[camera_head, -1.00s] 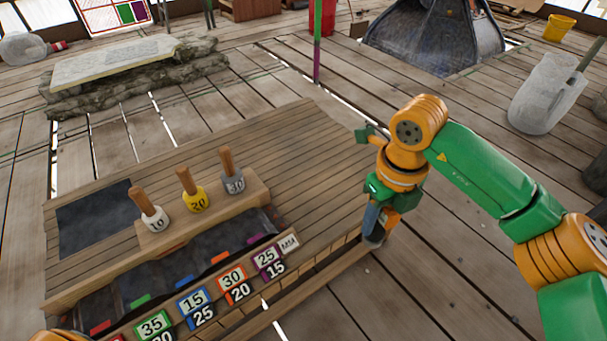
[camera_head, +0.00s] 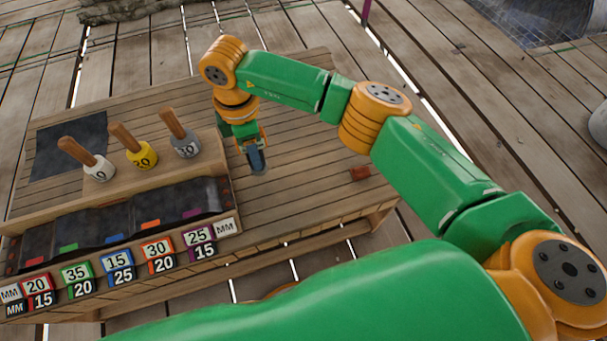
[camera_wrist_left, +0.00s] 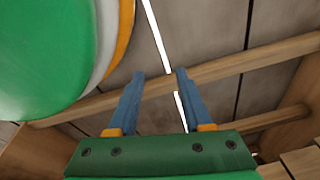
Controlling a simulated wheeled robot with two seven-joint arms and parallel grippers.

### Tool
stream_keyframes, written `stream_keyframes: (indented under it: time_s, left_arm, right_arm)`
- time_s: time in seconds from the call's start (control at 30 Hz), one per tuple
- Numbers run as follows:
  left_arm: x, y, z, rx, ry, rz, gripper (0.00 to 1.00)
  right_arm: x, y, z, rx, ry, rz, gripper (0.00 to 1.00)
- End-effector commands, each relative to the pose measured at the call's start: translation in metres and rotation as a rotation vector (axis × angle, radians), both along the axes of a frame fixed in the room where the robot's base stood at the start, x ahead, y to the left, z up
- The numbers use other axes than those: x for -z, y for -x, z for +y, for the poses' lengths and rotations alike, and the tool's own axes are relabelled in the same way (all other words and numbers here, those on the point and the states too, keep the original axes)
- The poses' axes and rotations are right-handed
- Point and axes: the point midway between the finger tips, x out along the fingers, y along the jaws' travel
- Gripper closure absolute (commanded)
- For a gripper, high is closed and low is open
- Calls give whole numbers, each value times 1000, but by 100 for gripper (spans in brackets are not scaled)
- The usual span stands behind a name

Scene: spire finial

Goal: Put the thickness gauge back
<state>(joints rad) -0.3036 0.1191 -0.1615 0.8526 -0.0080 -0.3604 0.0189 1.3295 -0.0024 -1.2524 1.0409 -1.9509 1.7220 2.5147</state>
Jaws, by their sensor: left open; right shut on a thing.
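My right gripper (camera_head: 257,168) is over the wooden bench (camera_head: 300,120), to the right of the handled pieces, pointing down. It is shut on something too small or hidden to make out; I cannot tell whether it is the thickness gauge. Three wooden-handled pieces stand on a wooden block: a white one (camera_head: 99,170), a yellow one (camera_head: 142,156) and a grey one (camera_head: 187,147). None of them is clearly a thickness gauge. In the left wrist view my left gripper (camera_wrist_left: 155,76) is open and empty, with wooden beams behind its fingers.
A dark compartmented tray (camera_head: 85,226) with coloured tabs lies along the bench front, above numbered labels (camera_head: 120,262). A dark panel (camera_head: 70,145) is at the bench's left. A small red piece (camera_head: 360,174) lies on the bench's right part, which is otherwise mostly clear.

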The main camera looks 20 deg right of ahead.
Motion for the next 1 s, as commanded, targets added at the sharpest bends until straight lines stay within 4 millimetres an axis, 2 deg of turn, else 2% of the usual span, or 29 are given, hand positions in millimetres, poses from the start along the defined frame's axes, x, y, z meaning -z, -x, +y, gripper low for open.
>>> stream_keyframes:
  time_s: [0.1,0.17,0.2,0.3,0.5,0.63,0.93,0.97,1.0]
  left_arm:
    - [1,0,4,2,-8,1,50]
    - [1,1,5,2,-9,3,50]
    - [5,0,2,2,-5,6,50]
    - [5,-4,-6,1,6,3,50]
    - [6,-10,-10,0,12,0,50]
    - [8,-17,-16,1,20,0,50]
    - [5,-18,-17,0,21,0,50]
    - [5,-19,-17,0,21,-1,50]
    - [5,-19,-17,0,21,-1,50]
  right_arm:
    - [19,10,-42,5,3,4,100]
    - [28,15,-61,5,3,4,100]
    - [42,17,-69,4,4,6,100]
    - [63,21,-85,3,2,4,100]
    - [89,26,-106,1,3,4,100]
    - [113,26,-103,-2,0,3,100]
    - [115,25,-103,-2,0,1,100]
    - [115,25,-103,-2,0,1,51]
    - [115,25,-103,-2,0,1,40]
